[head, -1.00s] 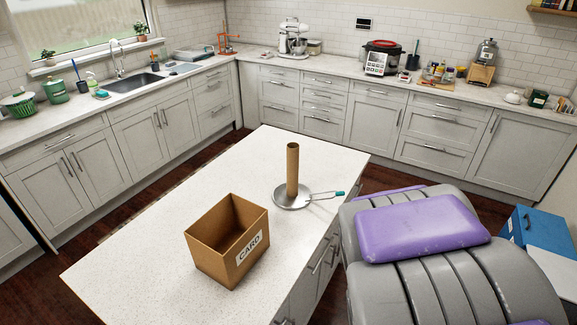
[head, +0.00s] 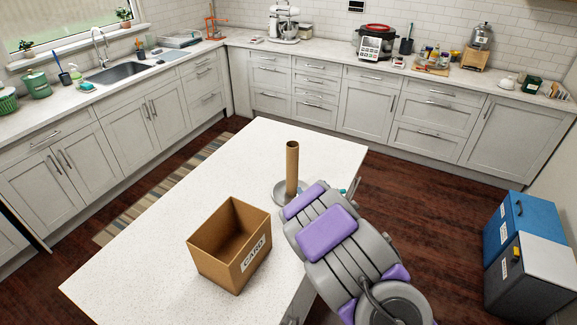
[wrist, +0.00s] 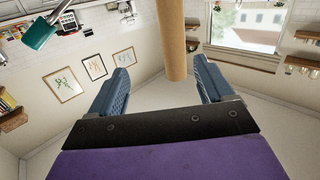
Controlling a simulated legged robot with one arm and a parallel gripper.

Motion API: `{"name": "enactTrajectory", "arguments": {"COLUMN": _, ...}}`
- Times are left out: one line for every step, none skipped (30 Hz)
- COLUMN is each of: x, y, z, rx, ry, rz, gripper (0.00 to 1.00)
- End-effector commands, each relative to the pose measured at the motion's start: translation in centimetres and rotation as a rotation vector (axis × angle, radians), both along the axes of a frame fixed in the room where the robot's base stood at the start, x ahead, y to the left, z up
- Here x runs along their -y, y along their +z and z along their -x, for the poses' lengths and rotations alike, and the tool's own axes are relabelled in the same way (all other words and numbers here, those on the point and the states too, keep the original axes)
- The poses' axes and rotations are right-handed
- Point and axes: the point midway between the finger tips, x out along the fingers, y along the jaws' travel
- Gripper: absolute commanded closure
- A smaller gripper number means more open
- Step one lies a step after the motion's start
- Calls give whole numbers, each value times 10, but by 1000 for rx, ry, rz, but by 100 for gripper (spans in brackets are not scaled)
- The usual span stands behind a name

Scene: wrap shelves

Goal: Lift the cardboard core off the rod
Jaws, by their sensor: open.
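The brown cardboard core (head: 292,170) stands upright on a round metal base (head: 278,192) on the white island. The rod is not visible; the core hides it. My gripper (wrist: 161,68) is open in the wrist view, with its two blue fingers spread apart. The core (wrist: 171,40) shows between and beyond the fingertips, nearer the right finger, and neither finger visibly touches it. A teal handle tip (wrist: 40,33) shows at upper left in the wrist view. In the head view my arm hides the gripper and part of the base.
An open cardboard box (head: 214,262) labelled CARD stands on the island (head: 130,270), left of and nearer than the core. Blue and grey bins (head: 520,225) stand on the floor at right. Counters line the walls. The island's far end and left side are clear.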

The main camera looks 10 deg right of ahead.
Motion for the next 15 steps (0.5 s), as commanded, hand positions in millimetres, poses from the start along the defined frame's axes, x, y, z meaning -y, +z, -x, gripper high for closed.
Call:
{"name": "enactTrajectory", "arguments": {"x": -6, "y": -4, "z": 1, "rx": 13, "ry": 25, "rz": -16, "gripper": 19}}
{"name": "enactTrajectory", "arguments": {"x": -9, "y": -5, "z": 2, "rx": 24, "ry": 38, "rz": -22, "gripper": 19}}
{"name": "enactTrajectory", "arguments": {"x": -12, "y": -5, "z": 2, "rx": 37, "ry": 53, "rz": -30, "gripper": 19}}
{"name": "enactTrajectory", "arguments": {"x": -14, "y": -5, "z": 2, "rx": 45, "ry": 61, "rz": -34, "gripper": 19}}
{"name": "enactTrajectory", "arguments": {"x": -16, "y": -5, "z": 2, "rx": 50, "ry": 66, "rz": -38, "gripper": 19}}
{"name": "enactTrajectory", "arguments": {"x": -17, "y": -5, "z": 1, "rx": 54, "ry": 71, "rz": -41, "gripper": 19}}
{"name": "enactTrajectory", "arguments": {"x": -18, "y": -5, "z": -1, "rx": 56, "ry": 73, "rz": -42, "gripper": 19}}
{"name": "enactTrajectory", "arguments": {"x": -19, "y": -5, "z": -3, "rx": 59, "ry": 74, "rz": -42, "gripper": 19}}
{"name": "enactTrajectory", "arguments": {"x": -20, "y": -4, "z": -8, "rx": 61, "ry": 74, "rz": -43, "gripper": 19}}
{"name": "enactTrajectory", "arguments": {"x": -21, "y": -4, "z": -11, "rx": 61, "ry": 74, "rz": -43, "gripper": 19}}
{"name": "enactTrajectory", "arguments": {"x": -21, "y": -5, "z": -15, "rx": 59, "ry": 72, "rz": -42, "gripper": 19}}
{"name": "enactTrajectory", "arguments": {"x": -23, "y": -6, "z": -20, "rx": 56, "ry": 72, "rz": -42, "gripper": 19}}
{"name": "enactTrajectory", "arguments": {"x": -24, "y": -6, "z": -24, "rx": 57, "ry": 73, "rz": -42, "gripper": 19}}
{"name": "enactTrajectory", "arguments": {"x": -25, "y": -5, "z": -28, "rx": 59, "ry": 73, "rz": -42, "gripper": 19}}
{"name": "enactTrajectory", "arguments": {"x": -26, "y": -5, "z": -33, "rx": 59, "ry": 74, "rz": -41, "gripper": 19}}
